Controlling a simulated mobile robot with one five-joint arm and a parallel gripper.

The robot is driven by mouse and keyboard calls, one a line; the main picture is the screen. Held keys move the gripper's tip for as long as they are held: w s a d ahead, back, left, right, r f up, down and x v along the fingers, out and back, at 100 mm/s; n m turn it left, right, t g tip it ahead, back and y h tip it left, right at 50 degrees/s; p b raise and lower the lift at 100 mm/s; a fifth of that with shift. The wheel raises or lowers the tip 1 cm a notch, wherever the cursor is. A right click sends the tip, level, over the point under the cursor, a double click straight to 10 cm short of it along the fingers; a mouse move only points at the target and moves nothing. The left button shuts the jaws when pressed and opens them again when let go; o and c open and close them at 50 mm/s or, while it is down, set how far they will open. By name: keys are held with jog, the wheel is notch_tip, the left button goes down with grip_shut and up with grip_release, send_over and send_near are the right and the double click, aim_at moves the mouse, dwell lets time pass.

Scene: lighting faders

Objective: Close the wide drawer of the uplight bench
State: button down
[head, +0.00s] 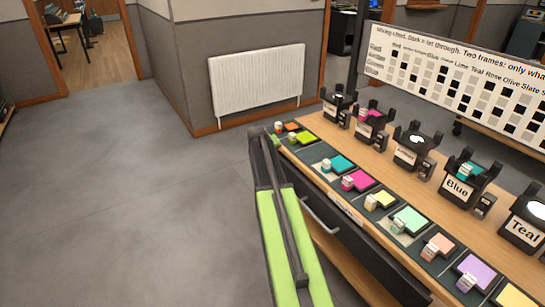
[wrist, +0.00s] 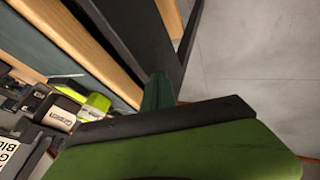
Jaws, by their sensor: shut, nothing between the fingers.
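The uplight bench (head: 330,128) runs down the right side of the head view with a wooden top. Below its front edge is a dark drawer front (head: 352,238) with a pale bar handle (head: 320,217), partly behind my arm. How far the drawer stands out is hard to tell. My gripper (head: 271,137) is at the bench's far front corner, small and partly hidden by my arm. In the wrist view my shut, empty gripper (wrist: 158,92) shows as a dark green finger beside a dark panel (wrist: 125,35); I cannot tell whether they touch.
Coloured tiles with small labelled blocks (head: 352,180) line the bench's front strip. Black labelled stands (head: 458,188) are behind them, below a white chart board (head: 460,75). A white radiator (head: 257,80) is on the far wall. The grey floor (head: 120,190) at left is clear.

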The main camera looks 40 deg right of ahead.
jog(key=shift+a, duration=0.15)
jog(key=s+a+r+p, duration=0.2)
jog(key=a+r+p, duration=0.5)
jog(key=a, duration=0.1)
jog(key=shift+s+a+r+p, duration=0.2)
jog(key=shift+a+r+p, duration=0.05)
jog(key=shift+r+p, duration=0.1)
jog(key=c, duration=2.1)
grip_release()
jog(key=shift+s+a+r, duration=0.15)
jog(key=shift+a+r, duration=0.05)
jog(key=shift+a, duration=0.1)
jog(key=shift+c, duration=0.2)
